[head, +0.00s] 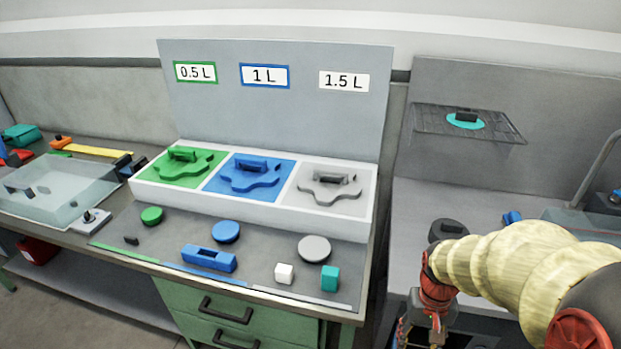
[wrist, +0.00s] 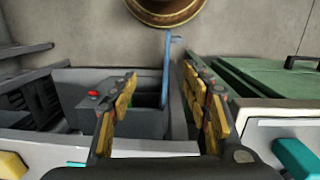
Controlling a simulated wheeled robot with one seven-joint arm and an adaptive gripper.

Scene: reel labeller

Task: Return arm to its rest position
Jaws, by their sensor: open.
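My arm comes in from the right in the head view, in a cream ribbed sleeve with a red joint. My gripper (head: 422,335) hangs at the bottom edge there, in front of the gap between the two benches, and is partly cut off. In the wrist view my gripper (wrist: 160,76) shows two yellow and dark fingers spread apart, with nothing between them. Beyond the fingers are a grey box (wrist: 140,116) with a red button and an upright blue strip (wrist: 166,70).
The labelled white tray (head: 366,214) holds green, blue and grey pieces. Loose discs and blocks, including a teal block (head: 330,278), lie on the bench in front. A wire shelf (head: 425,122) hangs over the right bench. Green drawers (head: 240,314) stand close left of my gripper.

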